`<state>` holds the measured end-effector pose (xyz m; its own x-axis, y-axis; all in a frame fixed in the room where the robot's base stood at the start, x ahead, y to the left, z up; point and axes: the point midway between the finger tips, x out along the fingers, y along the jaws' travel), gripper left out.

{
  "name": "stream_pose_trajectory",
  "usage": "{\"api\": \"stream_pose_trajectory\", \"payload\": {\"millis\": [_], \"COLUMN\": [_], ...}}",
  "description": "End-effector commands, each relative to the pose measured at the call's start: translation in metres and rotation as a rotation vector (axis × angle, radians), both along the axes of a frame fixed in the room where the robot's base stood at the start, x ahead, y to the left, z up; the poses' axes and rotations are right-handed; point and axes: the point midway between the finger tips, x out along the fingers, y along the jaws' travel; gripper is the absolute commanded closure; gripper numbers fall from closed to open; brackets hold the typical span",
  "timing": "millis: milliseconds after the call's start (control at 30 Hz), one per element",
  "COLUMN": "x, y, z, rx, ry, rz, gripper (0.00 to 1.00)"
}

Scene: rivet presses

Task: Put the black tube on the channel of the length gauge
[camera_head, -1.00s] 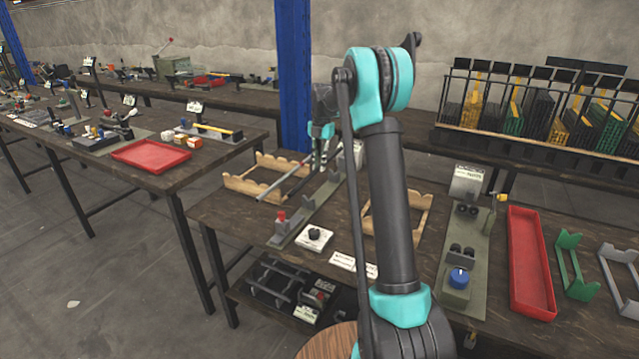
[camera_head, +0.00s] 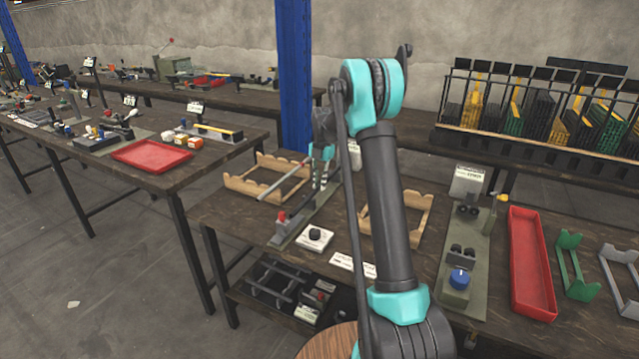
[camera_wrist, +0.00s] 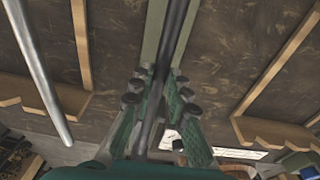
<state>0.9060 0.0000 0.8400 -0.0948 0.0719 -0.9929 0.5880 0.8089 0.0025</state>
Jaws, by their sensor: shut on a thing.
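My gripper (camera_head: 320,184) is shut on the black tube (camera_wrist: 176,28), which runs lengthwise between the fingers in the wrist view. In the head view, the gripper is low over the length gauge (camera_head: 280,239), a narrow grey-green strip with a red knob at its near end. The wrist view shows the tube lined up over the gauge's strip (camera_wrist: 152,40), roughly parallel to it. Whether the tube touches the channel cannot be told. The tube's far end and part of the gauge are hidden by my arm and gripper.
A wooden rack (camera_head: 240,187) with a silver tube (camera_head: 277,184) lying across it stands left of the gauge. Another wooden rack (camera_head: 425,222) stands right. A red tray (camera_head: 530,265) lies farther right.

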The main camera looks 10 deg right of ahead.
Motion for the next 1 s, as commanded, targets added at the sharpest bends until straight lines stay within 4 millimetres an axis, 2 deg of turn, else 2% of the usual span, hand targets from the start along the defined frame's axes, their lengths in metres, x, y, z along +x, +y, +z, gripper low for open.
{"api": "stream_pose_trajectory", "payload": {"millis": [33, 200, 567, 667, 1000], "x": [0.0, 0.0, 0.0, 0.001, 0.008], "y": [0.0, 0.0, 0.0, -0.001, -0.006], "z": [-0.001, -0.001, 0.005, 0.017, 0.084], "rx": [0.0, 0.0, 0.0, 0.0, 0.0], "ry": [0.0, 0.0, 0.0, 0.0, 0.001], "rz": [0.0, 0.0, 0.0, 0.0, 0.0], "gripper": [0.82, 0.64, 0.64, 0.64, 0.64]}}
